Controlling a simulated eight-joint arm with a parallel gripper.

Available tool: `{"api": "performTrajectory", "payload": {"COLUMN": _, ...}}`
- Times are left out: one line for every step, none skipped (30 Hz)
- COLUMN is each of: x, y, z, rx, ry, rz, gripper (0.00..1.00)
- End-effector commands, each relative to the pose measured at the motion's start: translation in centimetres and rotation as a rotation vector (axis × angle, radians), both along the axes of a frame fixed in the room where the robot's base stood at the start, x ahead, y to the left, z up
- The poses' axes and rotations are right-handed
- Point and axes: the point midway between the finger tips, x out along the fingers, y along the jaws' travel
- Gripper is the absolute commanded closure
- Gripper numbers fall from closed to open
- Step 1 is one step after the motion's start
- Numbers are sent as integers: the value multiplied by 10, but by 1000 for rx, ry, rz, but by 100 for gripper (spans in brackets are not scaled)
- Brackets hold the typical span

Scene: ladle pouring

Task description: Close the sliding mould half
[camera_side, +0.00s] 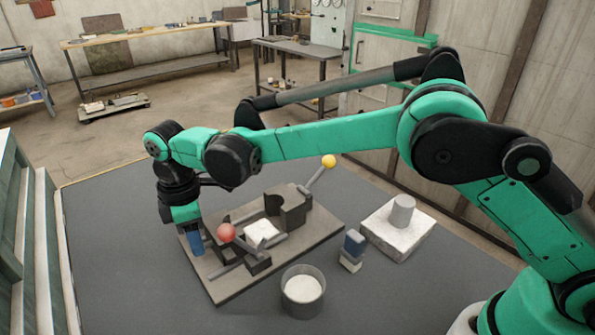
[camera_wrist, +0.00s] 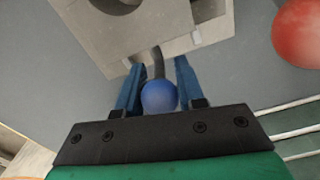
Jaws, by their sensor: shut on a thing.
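My gripper (camera_wrist: 158,88) is shut on a blue ball knob (camera_wrist: 159,97), with one blue finger on each side of it. A dark bent rod (camera_wrist: 158,62) runs from the knob to a grey mould block (camera_wrist: 195,40) in the wrist view. In the side view my gripper (camera_side: 195,241) points down at the left edge of the base plate (camera_side: 225,290); the blue knob is hidden there. The mould's dark back half (camera_side: 293,208) has a rounded hollow. Dark parts of the front half (camera_side: 258,264) are apart from it, with a pale block (camera_side: 261,233) between.
A red ball handle (camera_side: 226,232) stands close right of my gripper. A yellow ball lever (camera_side: 328,161) rises behind the mould. A metal pot (camera_side: 303,303), a small blue-topped block (camera_side: 354,242) and a pale slab with a cylinder (camera_side: 402,220) stand nearby.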

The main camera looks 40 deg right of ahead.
Motion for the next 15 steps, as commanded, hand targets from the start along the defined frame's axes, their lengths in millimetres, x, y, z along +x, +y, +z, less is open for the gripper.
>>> {"api": "performTrajectory", "payload": {"x": -2, "y": 1, "z": 1, "rx": -1, "ry": 5, "rz": 2, "gripper": 100}}
{"api": "performTrajectory", "payload": {"x": -2, "y": 1, "z": 1, "rx": -1, "ry": 5, "rz": 2, "gripper": 100}}
{"api": "performTrajectory", "payload": {"x": -2, "y": 1, "z": 1, "rx": -1, "ry": 6, "rz": 2, "gripper": 100}}
{"api": "performTrajectory", "payload": {"x": -2, "y": 1, "z": 1, "rx": -1, "ry": 6, "rz": 2, "gripper": 100}}
{"api": "performTrajectory", "payload": {"x": -2, "y": 0, "z": 1, "rx": -1, "ry": 6, "rz": 2, "gripper": 100}}
{"api": "performTrajectory", "payload": {"x": -1, "y": -4, "z": 1, "rx": -1, "ry": 6, "rz": 1, "gripper": 100}}
{"api": "performTrajectory", "payload": {"x": -1, "y": -8, "z": 1, "rx": -1, "ry": 6, "rz": 0, "gripper": 100}}
{"api": "performTrajectory", "payload": {"x": -1, "y": -13, "z": 1, "rx": -1, "ry": 6, "rz": -1, "gripper": 100}}
{"api": "performTrajectory", "payload": {"x": -1, "y": -21, "z": 1, "rx": -1, "ry": 6, "rz": -3, "gripper": 100}}
{"api": "performTrajectory", "payload": {"x": -1, "y": -29, "z": 1, "rx": -1, "ry": 6, "rz": -3, "gripper": 100}}
{"api": "performTrajectory", "payload": {"x": -1, "y": -36, "z": 1, "rx": -1, "ry": 5, "rz": -4, "gripper": 100}}
{"api": "performTrajectory", "payload": {"x": -1, "y": -46, "z": 1, "rx": -1, "ry": 5, "rz": -4, "gripper": 100}}
{"api": "performTrajectory", "payload": {"x": -1, "y": -52, "z": 1, "rx": -1, "ry": 5, "rz": -5, "gripper": 100}}
{"api": "performTrajectory", "payload": {"x": -2, "y": -59, "z": 1, "rx": -1, "ry": 4, "rz": -4, "gripper": 100}}
{"api": "performTrajectory", "payload": {"x": -2, "y": -66, "z": 1, "rx": -1, "ry": 4, "rz": -4, "gripper": 100}}
